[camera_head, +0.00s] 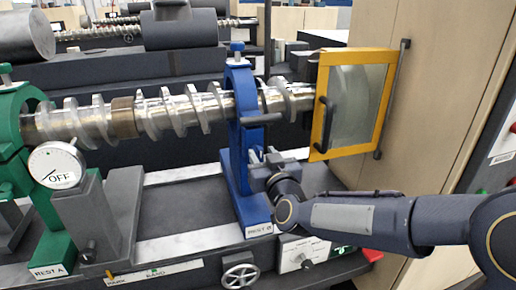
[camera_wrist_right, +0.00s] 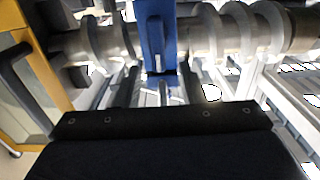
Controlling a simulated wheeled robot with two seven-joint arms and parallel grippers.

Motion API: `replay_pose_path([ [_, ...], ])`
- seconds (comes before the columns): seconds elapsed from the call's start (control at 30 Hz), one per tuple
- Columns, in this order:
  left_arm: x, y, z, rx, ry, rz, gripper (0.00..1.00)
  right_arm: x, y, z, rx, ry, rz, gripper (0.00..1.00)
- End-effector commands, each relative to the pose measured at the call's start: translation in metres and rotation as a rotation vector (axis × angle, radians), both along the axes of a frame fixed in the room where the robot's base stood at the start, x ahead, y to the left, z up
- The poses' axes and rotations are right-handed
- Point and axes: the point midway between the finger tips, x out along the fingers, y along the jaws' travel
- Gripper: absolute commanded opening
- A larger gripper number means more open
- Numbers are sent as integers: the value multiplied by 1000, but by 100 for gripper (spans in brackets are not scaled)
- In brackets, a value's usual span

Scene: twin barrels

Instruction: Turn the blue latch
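The blue rest (camera_head: 238,150) stands upright around the metal screw shaft, with a blue knob (camera_head: 237,47) on top. A dark lever (camera_head: 262,119) sticks out to the right from its ring; I cannot tell for sure whether this is the latch. My right gripper (camera_head: 266,157) is just below the lever, in front of the blue post. In the right wrist view its two fingers (camera_wrist_right: 158,88) are apart, with the blue post (camera_wrist_right: 154,35) beyond and between them. Nothing is seen held, and contact is unclear. My left gripper is not in view.
The screw shaft (camera_head: 170,112) runs across the bench. A green rest (camera_head: 20,150) and a gauge marked OFF (camera_head: 56,165) are at left. A yellow-framed door (camera_head: 355,100) with a dark handle stands open at right. A handwheel (camera_head: 240,272) is at the front.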

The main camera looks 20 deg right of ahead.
Motion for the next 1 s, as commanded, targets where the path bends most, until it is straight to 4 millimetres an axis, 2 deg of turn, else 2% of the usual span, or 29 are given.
replay_pose_path([
  [0.1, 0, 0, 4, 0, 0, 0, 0, 19, 0, 0, -1, 3, -1, 36],
  [0.2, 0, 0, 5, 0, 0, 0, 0, 29, 1, 0, -1, 3, 0, 36],
  [0.57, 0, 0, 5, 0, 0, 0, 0, 35, 1, -1, 1, 2, 1, 36],
  [0.83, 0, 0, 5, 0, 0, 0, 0, 35, 1, 0, 1, 2, 1, 2],
  [1.0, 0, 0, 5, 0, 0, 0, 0, 35, 1, 0, 2, 1, 1, 0],
])
